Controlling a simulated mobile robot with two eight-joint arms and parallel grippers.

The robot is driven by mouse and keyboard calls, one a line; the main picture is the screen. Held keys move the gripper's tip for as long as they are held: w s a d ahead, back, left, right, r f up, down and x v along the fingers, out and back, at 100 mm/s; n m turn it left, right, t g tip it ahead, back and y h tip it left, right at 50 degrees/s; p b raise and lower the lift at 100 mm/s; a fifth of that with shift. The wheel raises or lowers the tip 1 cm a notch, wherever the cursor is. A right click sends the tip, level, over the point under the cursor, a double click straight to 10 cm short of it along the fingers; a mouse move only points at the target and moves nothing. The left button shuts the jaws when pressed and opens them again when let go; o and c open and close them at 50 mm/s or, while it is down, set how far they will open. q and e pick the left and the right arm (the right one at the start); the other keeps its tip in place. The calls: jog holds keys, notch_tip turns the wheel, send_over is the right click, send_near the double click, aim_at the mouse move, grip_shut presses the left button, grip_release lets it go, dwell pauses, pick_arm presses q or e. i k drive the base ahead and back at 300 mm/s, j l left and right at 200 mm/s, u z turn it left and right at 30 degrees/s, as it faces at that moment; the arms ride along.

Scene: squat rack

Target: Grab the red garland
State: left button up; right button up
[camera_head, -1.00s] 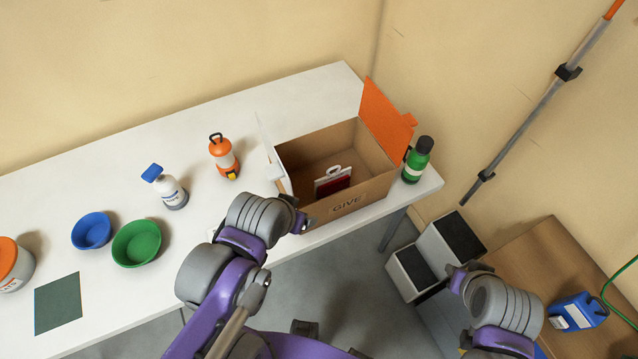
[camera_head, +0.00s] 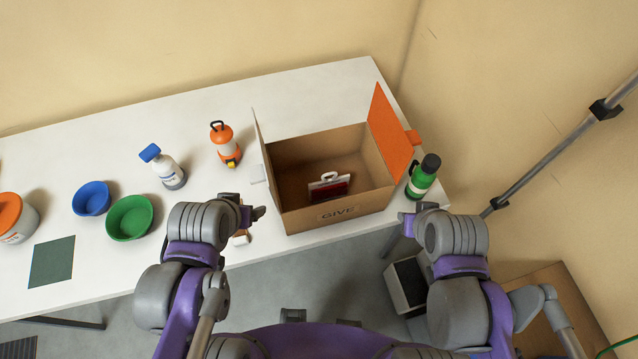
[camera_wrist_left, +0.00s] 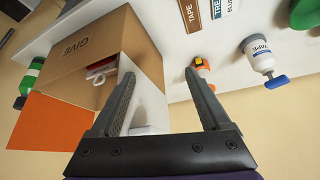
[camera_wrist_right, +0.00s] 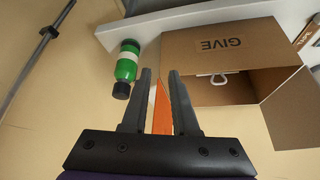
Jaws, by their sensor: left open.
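No loose garland strand shows. A red item with a white frame and handle (camera_head: 328,186) stands inside the open cardboard box marked GIVE (camera_head: 335,213); I cannot tell whether it is the garland. In the left wrist view only its white handle and a little red (camera_wrist_left: 101,69) show, and in the right wrist view the white handle (camera_wrist_right: 218,79). My left gripper (camera_head: 254,213) is open and empty, just left of the box's front. My right gripper (camera_head: 413,216) is open and empty, at the box's right near the green bottle (camera_head: 423,177).
A pole (camera_head: 550,150) leans at right.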

aim_at(325, 189)
jog(key=k+u, duration=0.45)
jog(key=u, duration=0.25)
jog(key=k+j+u, duration=0.15)
jog(key=u, duration=0.2)
jog(key=k, duration=0.05)
